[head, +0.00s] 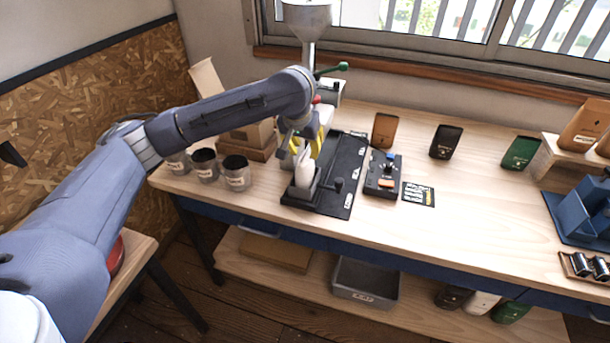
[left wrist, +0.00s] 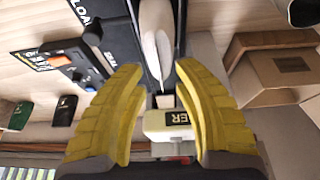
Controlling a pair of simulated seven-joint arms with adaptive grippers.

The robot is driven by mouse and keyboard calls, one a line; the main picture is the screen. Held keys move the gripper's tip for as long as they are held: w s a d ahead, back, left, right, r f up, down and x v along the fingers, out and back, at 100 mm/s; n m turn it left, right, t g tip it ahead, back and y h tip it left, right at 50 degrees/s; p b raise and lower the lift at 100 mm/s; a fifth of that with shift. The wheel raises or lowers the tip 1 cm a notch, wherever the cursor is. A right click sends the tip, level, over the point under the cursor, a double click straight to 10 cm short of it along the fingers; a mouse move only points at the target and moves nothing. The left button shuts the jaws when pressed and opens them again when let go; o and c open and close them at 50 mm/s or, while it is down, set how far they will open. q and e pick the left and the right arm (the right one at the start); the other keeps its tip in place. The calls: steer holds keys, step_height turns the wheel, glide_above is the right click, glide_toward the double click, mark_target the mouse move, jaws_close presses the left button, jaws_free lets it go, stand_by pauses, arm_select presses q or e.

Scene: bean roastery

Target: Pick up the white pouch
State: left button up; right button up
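The white pouch (head: 305,171) stands upright in a dark holder on the black fixture plate on the bench. My left gripper (head: 308,147), with yellow fingers, is just above and behind it, pointing down toward it. In the left wrist view the pouch (left wrist: 156,36) shows as a pale, narrow shape beyond the tips of my left gripper (left wrist: 158,68). The two fingers are spread apart with nothing held between them. My right gripper is in neither view.
Several dark-topped jars (head: 204,165) and cardboard boxes (head: 250,138) stand left of the black plate (head: 349,165). A control box (head: 383,175) sits to its right. Brown, black and green (head: 520,153) pouches stand along the back. The bench's middle right is clear.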

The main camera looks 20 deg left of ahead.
arm_select(q)
steer(key=shift+w+f, duration=0.25)
steer(key=shift+f, duration=0.45)
steer(key=shift+o, duration=0.2)
steer(key=shift+f, duration=0.25)
jaws_close()
stand_by(0.6)
